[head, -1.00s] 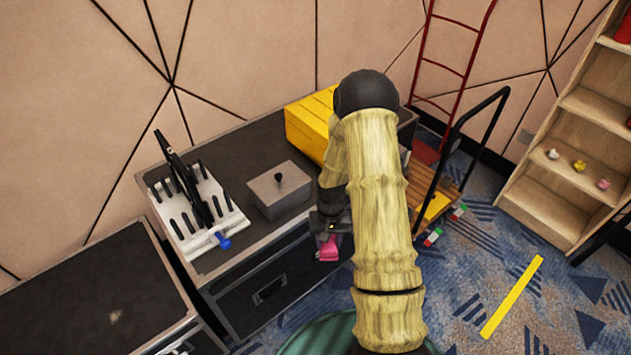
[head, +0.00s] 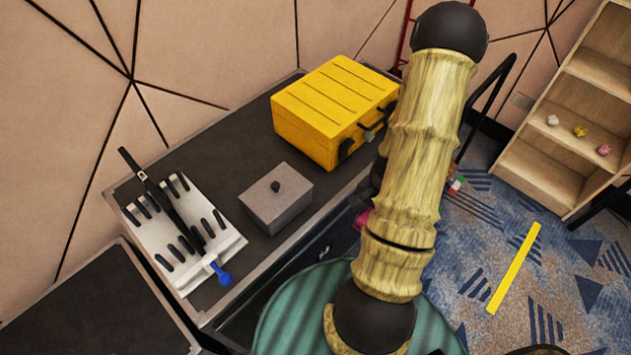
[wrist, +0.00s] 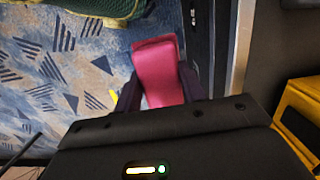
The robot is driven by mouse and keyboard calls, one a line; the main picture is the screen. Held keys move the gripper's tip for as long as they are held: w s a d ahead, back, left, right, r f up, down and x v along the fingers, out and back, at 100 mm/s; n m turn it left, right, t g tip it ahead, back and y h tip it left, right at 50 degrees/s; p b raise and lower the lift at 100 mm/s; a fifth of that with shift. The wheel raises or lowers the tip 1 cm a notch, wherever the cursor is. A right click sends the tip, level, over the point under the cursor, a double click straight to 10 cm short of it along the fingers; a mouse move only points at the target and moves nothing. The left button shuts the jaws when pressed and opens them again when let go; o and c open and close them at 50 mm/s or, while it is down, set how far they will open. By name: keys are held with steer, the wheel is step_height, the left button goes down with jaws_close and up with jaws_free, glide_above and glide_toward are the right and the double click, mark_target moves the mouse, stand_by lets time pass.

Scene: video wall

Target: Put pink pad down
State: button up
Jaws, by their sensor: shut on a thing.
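The pink pad (wrist: 158,72) is between the fingers of my gripper (wrist: 158,92) in the wrist view. My gripper is shut on it, and the pad sticks out past the fingertips. Patterned carpet shows to its left and the dark cabinet front to its right. In the head view only a small pink piece of the pad (head: 363,219) shows at the left edge of my arm, by the cabinet's front edge. My arm hides the gripper there.
The dark cabinet top (head: 232,160) bears a yellow case (head: 335,105), a grey lidded box (head: 275,200) and a white rack (head: 175,240) with a blue-handled tool (head: 221,275). A wooden shelf (head: 565,130) stands at right. A green ribbed round thing (head: 290,310) is below.

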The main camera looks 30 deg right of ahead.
steer(key=shift+d+r, duration=0.1)
stand_by(0.3)
steer(key=shift+w, duration=0.25)
steer(key=w+a+p, duration=0.1)
steer(key=w+a, duration=0.1)
steer(key=w, duration=0.3)
steer(key=w+a+p, duration=0.1)
steer(key=w+a, duration=0.1)
steer(key=w, duration=0.4)
steer(key=w+a+p, duration=0.1)
steer(key=w+a, duration=0.1)
steer(key=w, duration=0.3)
steer(key=shift+w+a, duration=0.15)
steer(key=shift+w, duration=0.15)
steer(key=shift+s, duration=0.1)
steer(key=shift+f+p, duration=0.4)
steer(key=shift+f, duration=1.4)
